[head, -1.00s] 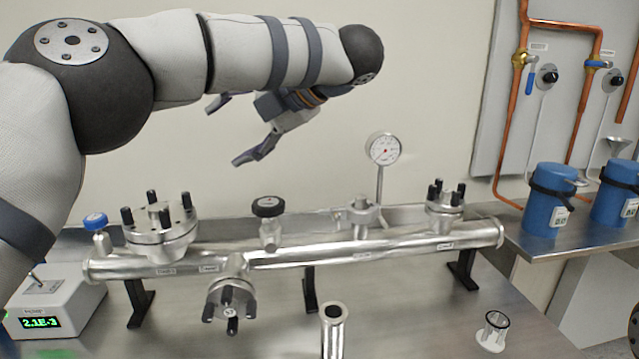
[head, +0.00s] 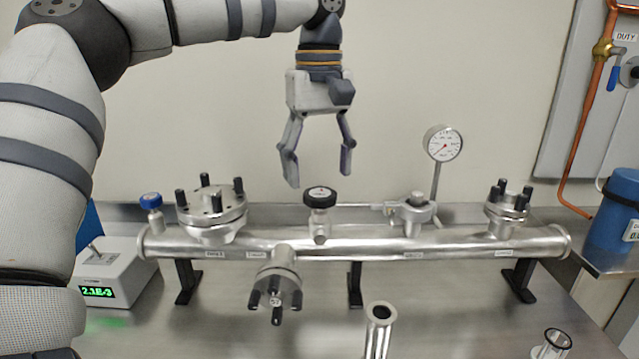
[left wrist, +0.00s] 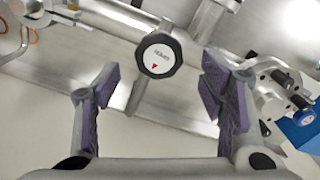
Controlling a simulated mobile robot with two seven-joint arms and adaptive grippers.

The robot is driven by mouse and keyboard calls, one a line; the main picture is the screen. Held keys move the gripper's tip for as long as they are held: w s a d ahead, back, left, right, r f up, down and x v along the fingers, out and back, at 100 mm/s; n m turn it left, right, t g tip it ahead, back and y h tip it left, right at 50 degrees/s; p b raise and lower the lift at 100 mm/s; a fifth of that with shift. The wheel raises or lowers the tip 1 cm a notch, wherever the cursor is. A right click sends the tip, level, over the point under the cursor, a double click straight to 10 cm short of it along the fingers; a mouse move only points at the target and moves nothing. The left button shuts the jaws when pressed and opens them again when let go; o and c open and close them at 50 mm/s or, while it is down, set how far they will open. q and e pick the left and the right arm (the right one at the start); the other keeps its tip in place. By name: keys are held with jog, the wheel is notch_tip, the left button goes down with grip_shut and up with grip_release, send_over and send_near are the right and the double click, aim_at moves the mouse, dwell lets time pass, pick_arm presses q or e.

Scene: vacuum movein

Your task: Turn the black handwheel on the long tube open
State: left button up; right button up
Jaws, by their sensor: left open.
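The black handwheel (head: 320,197) sits on a short upright stem on top of the long metal tube (head: 350,246), near its middle. My left gripper (head: 318,172) points down just above the handwheel, its two fingers apart and empty. My right gripper does not show.
A blue knob (head: 151,201) and a bolted flange (head: 212,205) stand left of the handwheel on the tube. A dial gauge (head: 442,145) rises to the right. Another bolted flange (head: 275,290) faces forward below. An open upright tube (head: 379,330) stands in front.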

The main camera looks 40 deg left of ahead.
aim_at(319, 193)
pick_arm(q)
jog(key=shift+f, duration=1.8)
jog(key=c, duration=1.2)
jog(key=shift+o, duration=0.2)
jog(key=shift+n, duration=0.3)
